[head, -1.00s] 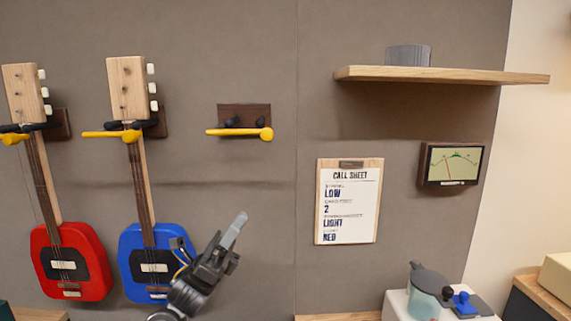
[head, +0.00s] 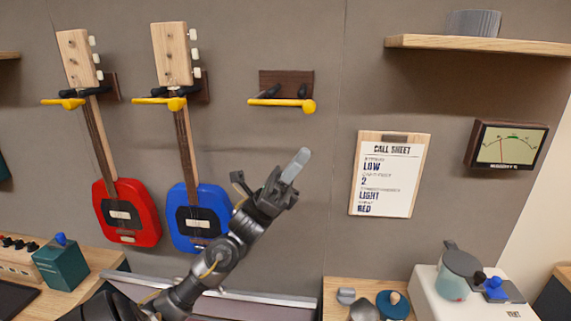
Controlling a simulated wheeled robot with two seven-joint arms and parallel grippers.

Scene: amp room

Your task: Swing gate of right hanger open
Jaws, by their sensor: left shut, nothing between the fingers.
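The right hanger (head: 286,80) is a dark wooden block with two black prongs on the wall, and it holds no guitar. Its yellow gate (head: 280,103) lies level across the front of the prongs, with a round knob at its right end. My left gripper (head: 298,160) is shut and empty, pointing up and right, below the gate and apart from it. A blue guitar (head: 205,230) and a red guitar (head: 145,228) hang on the other hangers to the left, each with a yellow gate across its neck. My right gripper is not in view.
A call sheet clipboard (head: 388,175) hangs right of my gripper. A meter (head: 507,146) and a wooden shelf (head: 450,43) are further right. A blender-like jug (head: 460,268) stands at the lower right. A teal box (head: 60,265) is at the lower left. The wall around the right hanger is clear.

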